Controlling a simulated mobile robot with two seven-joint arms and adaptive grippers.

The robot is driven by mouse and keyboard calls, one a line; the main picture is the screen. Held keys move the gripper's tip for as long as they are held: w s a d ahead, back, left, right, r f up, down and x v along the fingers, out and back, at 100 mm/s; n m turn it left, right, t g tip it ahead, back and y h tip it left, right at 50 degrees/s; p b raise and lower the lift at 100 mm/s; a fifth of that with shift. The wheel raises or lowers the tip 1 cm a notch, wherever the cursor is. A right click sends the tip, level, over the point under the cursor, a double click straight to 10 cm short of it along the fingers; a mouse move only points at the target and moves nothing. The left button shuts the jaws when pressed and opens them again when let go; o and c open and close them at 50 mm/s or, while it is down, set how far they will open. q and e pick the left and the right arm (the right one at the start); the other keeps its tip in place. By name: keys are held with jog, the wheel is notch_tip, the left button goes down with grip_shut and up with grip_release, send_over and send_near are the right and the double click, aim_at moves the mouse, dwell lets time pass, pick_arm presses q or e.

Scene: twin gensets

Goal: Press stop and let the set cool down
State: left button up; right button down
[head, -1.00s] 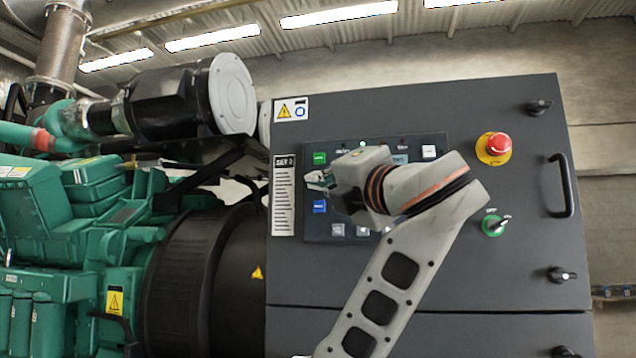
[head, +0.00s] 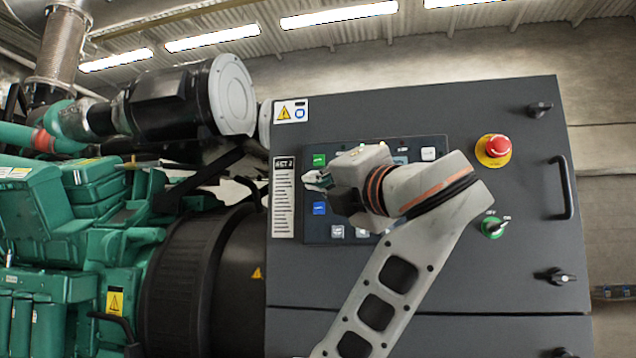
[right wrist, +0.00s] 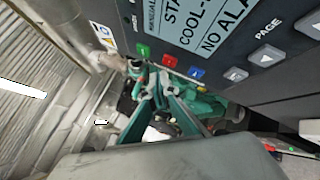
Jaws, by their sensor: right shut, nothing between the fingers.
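The control panel (head: 310,232) is set in a dark grey cabinet labelled SET 2. In the head view its green button (head: 319,160) and blue button (head: 320,208) show; my right gripper (head: 314,181) covers the place between them. The right wrist view shows the red button (right wrist: 169,61) between the green and blue ones. The screen (right wrist: 208,28) partly reads "COOL-D" and "NO ALA". My right gripper is shut and empty, its tips in front of the panel's left button column; contact cannot be told. My left gripper is not in view.
A red mushroom button on a yellow base (head: 494,146), a green-based key switch (head: 493,226) and a door handle (head: 562,187) stick out at the cabinet's right. The green engine (head: 90,225) with black ducting stands to the left.

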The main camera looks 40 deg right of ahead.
jog(key=s+a+p, duration=0.2)
jog(key=s+a, duration=0.2)
jog(key=shift+a, duration=0.3)
dwell(0.5)
dwell(0.7)
